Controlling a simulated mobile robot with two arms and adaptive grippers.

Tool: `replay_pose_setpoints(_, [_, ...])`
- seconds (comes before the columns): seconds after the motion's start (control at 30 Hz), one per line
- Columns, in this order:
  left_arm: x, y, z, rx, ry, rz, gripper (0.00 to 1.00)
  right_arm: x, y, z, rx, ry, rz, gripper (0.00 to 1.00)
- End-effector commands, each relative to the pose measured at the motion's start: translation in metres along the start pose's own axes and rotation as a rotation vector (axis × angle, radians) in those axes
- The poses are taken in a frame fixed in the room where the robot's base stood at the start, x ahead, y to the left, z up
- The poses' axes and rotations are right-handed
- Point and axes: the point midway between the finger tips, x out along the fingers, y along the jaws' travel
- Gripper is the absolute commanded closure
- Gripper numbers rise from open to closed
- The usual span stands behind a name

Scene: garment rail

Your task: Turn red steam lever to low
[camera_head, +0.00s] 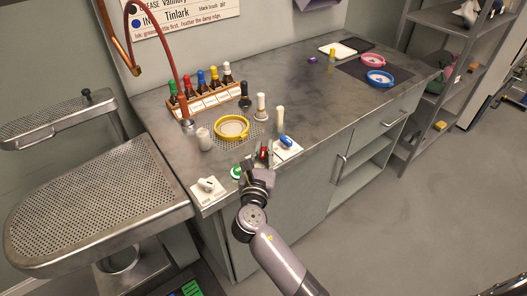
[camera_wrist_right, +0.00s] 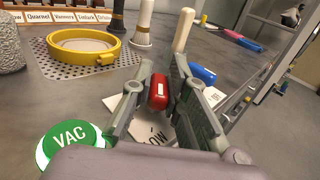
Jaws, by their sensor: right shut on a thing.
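The red steam lever (camera_head: 264,154) is at the front edge of the counter. It also shows in the right wrist view (camera_wrist_right: 159,91), between the two fingers of my right gripper (camera_wrist_right: 165,100). The gripper is shut on the lever, with the left finger close along its side. A white label plate (camera_wrist_right: 155,132) lies beneath, with the word LOW readable and the rest partly hidden by the fingers. In the head view my right gripper (camera_head: 260,166) reaches the lever from the front. My left gripper is not in view.
A green VAC button (camera_wrist_right: 69,143) is left of the gripper. A blue lever (camera_head: 286,141) is close on the right. A white knob (camera_head: 207,184) is at the left front corner. A yellow ring (camera_head: 217,136) and upright posts stand behind. The counter's middle right is mostly clear.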

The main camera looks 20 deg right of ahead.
Motion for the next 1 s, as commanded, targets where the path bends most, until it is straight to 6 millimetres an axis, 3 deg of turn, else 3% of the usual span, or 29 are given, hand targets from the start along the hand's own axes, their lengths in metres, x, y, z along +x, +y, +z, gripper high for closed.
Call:
replay_pose_setpoints(0.33, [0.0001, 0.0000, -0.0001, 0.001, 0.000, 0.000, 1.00, -0.0001, -0.0001, -0.0007, 0.000, 0.002, -0.002, 1.00])
replay_pose_setpoints(0.37, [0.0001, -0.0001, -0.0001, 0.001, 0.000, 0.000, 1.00, 0.0000, -0.0001, -0.0008, 0.000, 0.002, -0.002, 0.84])
replay_pose_setpoints(0.63, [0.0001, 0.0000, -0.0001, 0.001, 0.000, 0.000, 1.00, 0.0000, -0.0001, -0.0005, 0.000, 0.001, -0.002, 0.66])
replay_pose_setpoints(1.0, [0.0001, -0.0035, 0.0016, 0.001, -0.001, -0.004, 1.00, -0.0037, 0.0000, -0.0009, -0.001, 0.002, -0.001, 0.65])
